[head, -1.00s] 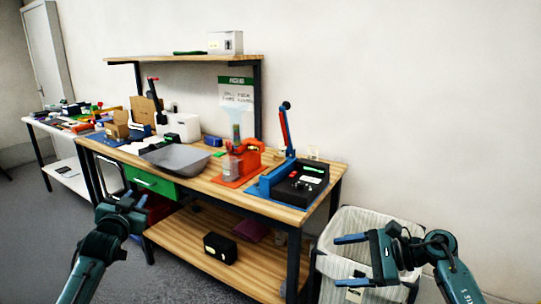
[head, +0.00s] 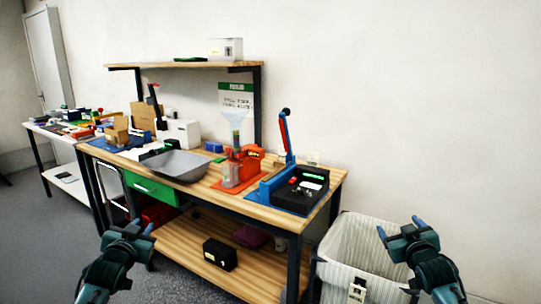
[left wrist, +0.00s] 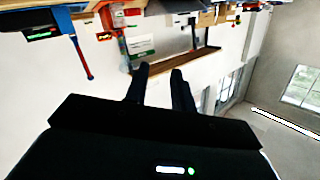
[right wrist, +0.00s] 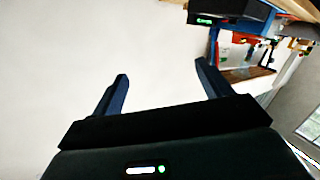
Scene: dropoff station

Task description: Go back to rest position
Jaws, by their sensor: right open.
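My left gripper (head: 142,227) is raised in front of the workbench at the lower left of the head view. Its two fingers (left wrist: 159,75) stand a small gap apart in the left wrist view, with nothing between them. My right gripper (head: 399,227) is in front of the white bin at the lower right, its fingers pointing up and away. In the right wrist view its fingers (right wrist: 162,85) are wide apart and empty, with bare wall beyond. Neither gripper touches anything.
The wooden workbench (head: 325,186) carries a grey tray (head: 175,166), an orange stand (head: 243,165) and a blue-and-black lever device (head: 300,190). A black box (head: 220,254) is on its lower shelf. A striped white bin (head: 345,250) stands right of it. A white table (head: 66,130) is far left.

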